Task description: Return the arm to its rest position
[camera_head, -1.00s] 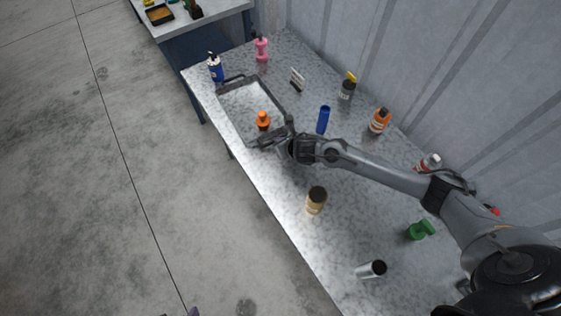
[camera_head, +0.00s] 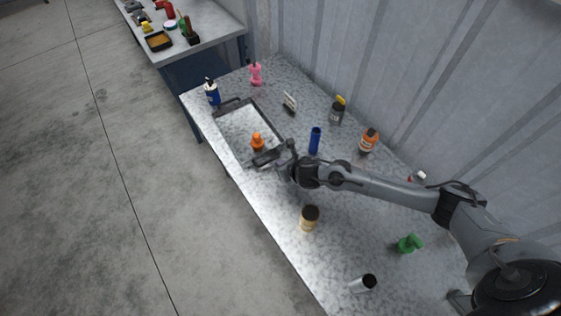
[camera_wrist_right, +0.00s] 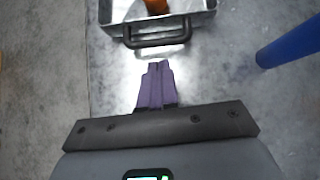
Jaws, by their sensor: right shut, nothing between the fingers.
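My right arm reaches in from the right in the head view. Its gripper (camera_head: 268,157) is at the near end of a metal tray (camera_head: 224,122) with dark handles. In the right wrist view the purple fingers (camera_wrist_right: 157,66) are together and empty, just short of the tray's near handle (camera_wrist_right: 158,42) in the picture. I cannot tell the height between them. An orange bottle (camera_head: 257,141) stands in the tray; its lower part shows in the wrist view (camera_wrist_right: 157,6). My left gripper is not in view.
Near the arm on the speckled table stand a blue cylinder (camera_head: 315,140), a tan jar with dark top (camera_head: 309,219), an orange bottle (camera_head: 368,141), a green object (camera_head: 410,243) and a silver cylinder (camera_head: 363,284). A corrugated wall (camera_head: 430,80) runs behind. Open floor lies left.

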